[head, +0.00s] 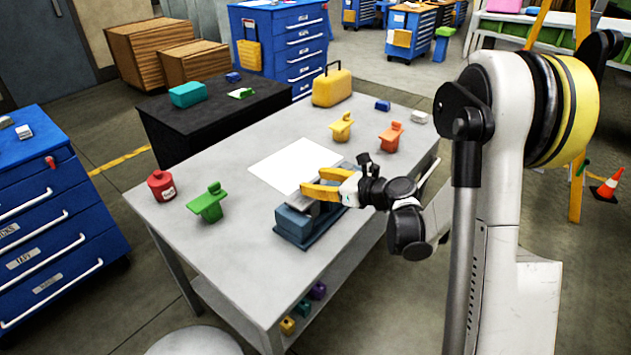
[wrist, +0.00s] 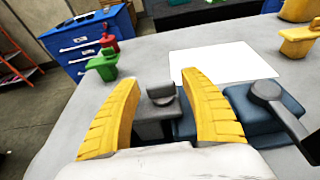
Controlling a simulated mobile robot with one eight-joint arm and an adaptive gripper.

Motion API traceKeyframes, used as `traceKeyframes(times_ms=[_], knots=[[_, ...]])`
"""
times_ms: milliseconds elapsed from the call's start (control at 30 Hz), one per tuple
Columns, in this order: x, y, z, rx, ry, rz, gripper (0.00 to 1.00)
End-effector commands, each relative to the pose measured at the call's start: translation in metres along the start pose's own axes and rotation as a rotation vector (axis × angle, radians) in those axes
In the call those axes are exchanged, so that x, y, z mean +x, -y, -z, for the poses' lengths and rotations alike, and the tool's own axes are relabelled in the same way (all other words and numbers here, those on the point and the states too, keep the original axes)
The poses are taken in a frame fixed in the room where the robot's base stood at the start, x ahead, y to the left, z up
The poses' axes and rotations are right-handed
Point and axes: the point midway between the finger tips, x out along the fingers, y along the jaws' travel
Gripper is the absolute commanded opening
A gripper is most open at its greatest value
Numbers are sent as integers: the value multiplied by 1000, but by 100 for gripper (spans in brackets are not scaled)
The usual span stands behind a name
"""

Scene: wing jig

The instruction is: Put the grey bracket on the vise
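The grey bracket (wrist: 152,113), a flat plate with a round-topped upright lug, appears to rest on the near-left part of the blue vise (wrist: 262,112) in the wrist view. My gripper (wrist: 160,77) is open, its two yellow fingers on either side of the bracket's lug with a visible gap each side. In the head view my gripper (head: 311,182) is low over the blue vise (head: 297,227), and a grey part of the bracket (head: 300,203) shows beneath the fingers. The fingers hide much of it, so exact contact with the vise is unclear.
A white sheet (head: 294,165) lies behind the vise. The table's front left is clear.

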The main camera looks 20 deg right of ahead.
Motion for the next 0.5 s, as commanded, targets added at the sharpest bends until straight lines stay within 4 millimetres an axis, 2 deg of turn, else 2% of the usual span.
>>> traceKeyframes(times_ms=[300, 367, 500], knots=[[-2, 0, -5, 0, 0, 0, 52], [-10, 1, -4, 1, 0, 2, 52], [-39, 1, -6, 2, 0, 5, 52]])
